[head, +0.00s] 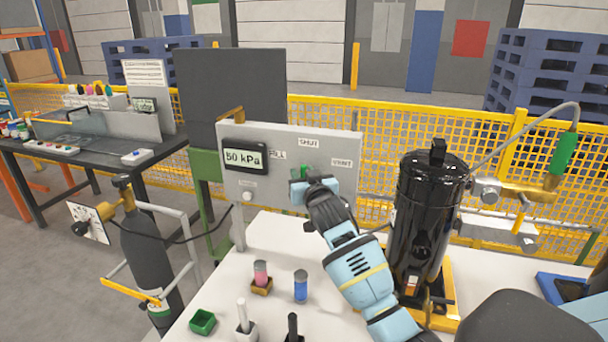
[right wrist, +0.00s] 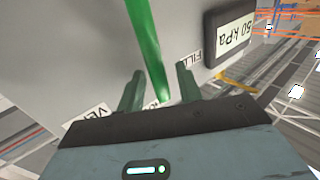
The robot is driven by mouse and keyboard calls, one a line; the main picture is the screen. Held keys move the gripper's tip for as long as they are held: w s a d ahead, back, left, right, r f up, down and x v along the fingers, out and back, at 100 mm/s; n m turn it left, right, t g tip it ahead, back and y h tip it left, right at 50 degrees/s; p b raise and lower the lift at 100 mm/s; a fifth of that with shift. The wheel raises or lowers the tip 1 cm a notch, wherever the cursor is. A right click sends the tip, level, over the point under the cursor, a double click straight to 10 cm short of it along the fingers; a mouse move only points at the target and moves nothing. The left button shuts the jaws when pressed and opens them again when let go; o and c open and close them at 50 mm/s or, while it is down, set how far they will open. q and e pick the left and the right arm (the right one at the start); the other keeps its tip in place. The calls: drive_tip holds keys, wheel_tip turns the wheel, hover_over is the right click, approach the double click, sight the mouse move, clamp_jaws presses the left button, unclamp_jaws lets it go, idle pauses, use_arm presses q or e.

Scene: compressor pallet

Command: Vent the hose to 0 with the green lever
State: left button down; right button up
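The grey panel (head: 265,205) stands at the back of the white table and carries a display (head: 245,158) reading 50 kPa, with labels FILL, SHUT and VENT. The green lever (right wrist: 148,45) shows long and thin in the right wrist view, its tip near the middle label, between FILL and VENT. In the head view the lever is mostly hidden by my right gripper (head: 312,183), which is at the panel below SHUT. In the right wrist view the right gripper's fingers (right wrist: 160,92) are apart on either side of the lever, with gaps visible. My left gripper is not in view.
A black cylinder (head: 425,225) with a brass fitting and hose stands close right of my right arm. Small containers, including a blue one (head: 301,288) and a green box (head: 203,321), stand on the table front. A dark gas bottle (head: 145,245) is left of the table.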

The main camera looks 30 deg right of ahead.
drive_tip(key=shift+w, duration=0.25)
clamp_jaws()
drive_tip(key=shift+f, duration=0.1)
